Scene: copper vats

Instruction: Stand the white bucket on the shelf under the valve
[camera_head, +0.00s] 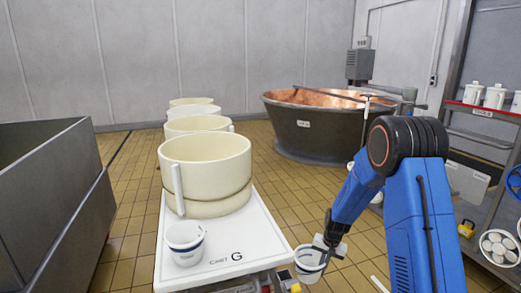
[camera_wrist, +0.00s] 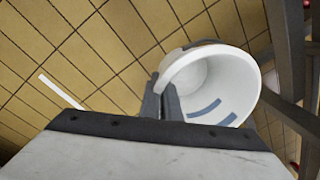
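A white bucket (camera_head: 308,266) with blue markings is at my gripper (camera_head: 326,246), just right of the cart's front corner. In the wrist view, the bucket (camera_wrist: 218,85) shows its open, empty-looking inside. My gripper's fingers (camera_wrist: 161,98) are closed on its near left rim. The bucket is over the tiled floor; I cannot tell its height. A second white bucket (camera_head: 186,244) with a dark blue band stands on the white cart top (camera_head: 237,238). I cannot clearly make out the valve or the shelf under it.
Cream round tubs (camera_head: 222,160) stand on and behind the cart. A copper-lined vat (camera_head: 312,128) stands at the back. A dark metal tank (camera_head: 50,200) is at left. A rack (camera_head: 480,140) with white jugs is at right. Tiled floor between cart and vat is open.

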